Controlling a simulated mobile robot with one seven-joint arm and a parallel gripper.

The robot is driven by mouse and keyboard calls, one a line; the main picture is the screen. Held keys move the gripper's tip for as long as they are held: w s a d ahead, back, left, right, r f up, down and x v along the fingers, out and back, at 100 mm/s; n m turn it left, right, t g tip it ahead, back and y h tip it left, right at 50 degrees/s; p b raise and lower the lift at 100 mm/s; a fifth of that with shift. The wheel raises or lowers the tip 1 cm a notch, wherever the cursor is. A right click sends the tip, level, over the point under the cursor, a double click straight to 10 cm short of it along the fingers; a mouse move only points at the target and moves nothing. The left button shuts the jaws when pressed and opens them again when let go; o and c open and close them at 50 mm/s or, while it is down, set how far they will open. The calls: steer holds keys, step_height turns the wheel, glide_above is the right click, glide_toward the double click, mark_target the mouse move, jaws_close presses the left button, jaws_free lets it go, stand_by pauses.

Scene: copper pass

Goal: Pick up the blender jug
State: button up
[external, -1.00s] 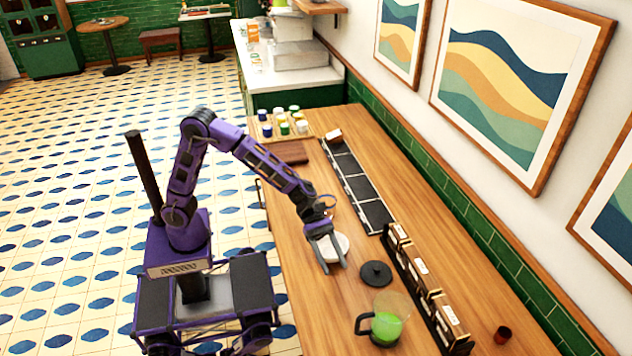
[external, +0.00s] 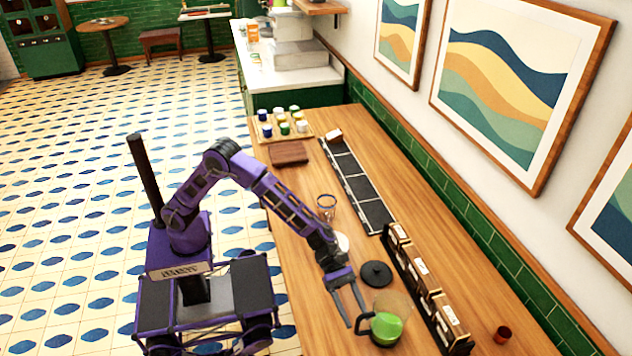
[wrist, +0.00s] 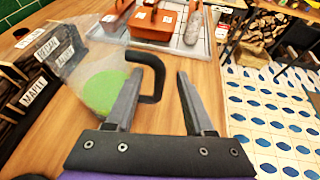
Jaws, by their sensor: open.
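The blender jug (external: 386,326) stands on the wooden counter (external: 290,231). It is clear, with green contents and a dark handle on its left side in the external view. In the wrist view the jug (wrist: 97,75) is left of centre, and its black handle (wrist: 156,77) reaches toward the space between my fingers. My gripper (external: 355,310) is open and empty, with its fingertips close to the handle. In the wrist view my gripper (wrist: 160,80) has its left finger overlapping the jug's side. I cannot tell whether it touches.
A round black lid (external: 376,274) lies behind the jug. A rack of labelled boxes (external: 424,285) stands close on its right. A white bowl (external: 342,243) and a glass (external: 326,206) are under or near my arm. A tray with orange containers (wrist: 152,22) lies beyond the jug.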

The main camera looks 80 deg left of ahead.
steer(key=x, duration=0.2)
steer(key=shift+d+f, duration=0.1)
steer(key=shift+d, duration=0.15)
jaws_close()
stand_by(1.2)
